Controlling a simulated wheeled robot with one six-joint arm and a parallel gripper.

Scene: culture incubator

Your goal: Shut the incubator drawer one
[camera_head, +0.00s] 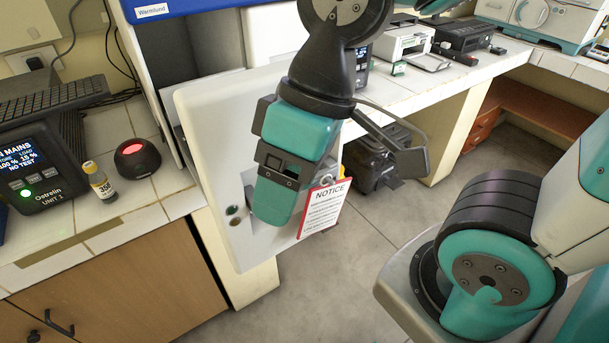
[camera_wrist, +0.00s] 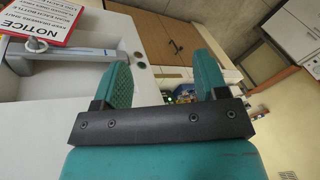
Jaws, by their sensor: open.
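The front also fills the left of the wrist view (camera_wrist: 60,120). A grey handle (camera_wrist: 75,52) and two small round buttons (camera_head: 234,215) are on it. A red-and-white notice tag (camera_head: 323,208) hangs at the handle. My gripper (camera_head: 275,205) is open and empty in front of the drawer front, hiding part of it; contact cannot be told. Its two fingers also show in the wrist view (camera_wrist: 163,75).
On the left bench are a keyboard (camera_head: 45,95), a UPS unit (camera_head: 32,170), a small bottle (camera_head: 100,182) and a black device with a red top (camera_head: 137,158). A wooden cupboard (camera_head: 125,285) is below. Bare floor (camera_head: 320,290) lies at the right.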

